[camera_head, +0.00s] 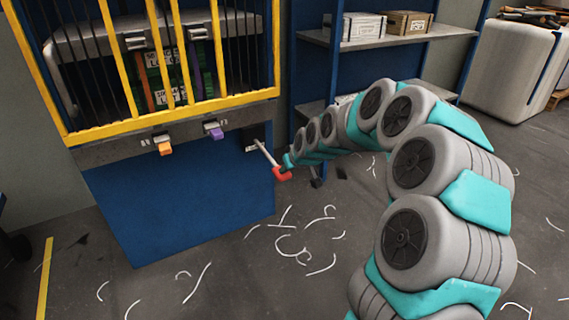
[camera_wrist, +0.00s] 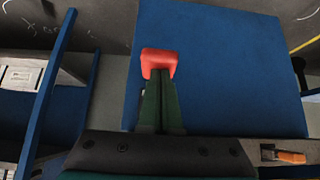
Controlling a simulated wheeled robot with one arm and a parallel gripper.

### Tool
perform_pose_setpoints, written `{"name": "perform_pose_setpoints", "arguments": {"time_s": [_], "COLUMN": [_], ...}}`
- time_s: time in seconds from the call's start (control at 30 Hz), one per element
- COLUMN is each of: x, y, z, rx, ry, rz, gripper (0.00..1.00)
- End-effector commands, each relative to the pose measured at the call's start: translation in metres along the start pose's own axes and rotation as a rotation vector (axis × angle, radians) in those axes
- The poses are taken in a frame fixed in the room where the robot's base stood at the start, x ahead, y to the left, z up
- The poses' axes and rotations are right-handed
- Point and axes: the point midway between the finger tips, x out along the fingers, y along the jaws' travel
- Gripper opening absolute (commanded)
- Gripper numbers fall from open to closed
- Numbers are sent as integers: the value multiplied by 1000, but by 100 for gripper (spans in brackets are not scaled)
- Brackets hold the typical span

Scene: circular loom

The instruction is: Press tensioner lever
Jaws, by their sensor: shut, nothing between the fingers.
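The tensioner lever (camera_head: 266,156) is a thin grey rod on the right side of the loom's front, sloping down and out to a red end grip (camera_head: 282,174). My gripper (camera_head: 287,162) is at the end of my arm, right beside the red grip, and is small and partly hidden in the head view. In the wrist view, the shut dark fingers (camera_wrist: 161,82) point at the red grip (camera_wrist: 159,61), which appears right at their tips. I cannot tell whether they touch. The lever's rod is hidden in the wrist view.
The blue loom (camera_head: 185,205) has yellow bars (camera_head: 170,50) above. An orange tab (camera_head: 164,146) and a purple tab (camera_head: 214,131) sit on its ledge. A blue shelf (camera_head: 365,43) with boxes stands behind my arm. White scraps (camera_head: 290,245) lie on the open floor.

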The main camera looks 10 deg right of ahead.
Motion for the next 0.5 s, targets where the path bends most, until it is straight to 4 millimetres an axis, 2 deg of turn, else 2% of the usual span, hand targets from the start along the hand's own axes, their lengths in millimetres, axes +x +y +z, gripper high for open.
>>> {"name": "perform_pose_setpoints", "arguments": {"time_s": [0.1, 0.5], "x": [8, 16], "y": [0, -1], "z": [8, 18], "rx": [0, 0], "ry": [-5, -17], "rz": [-2, -6], "gripper": [0, 0]}}
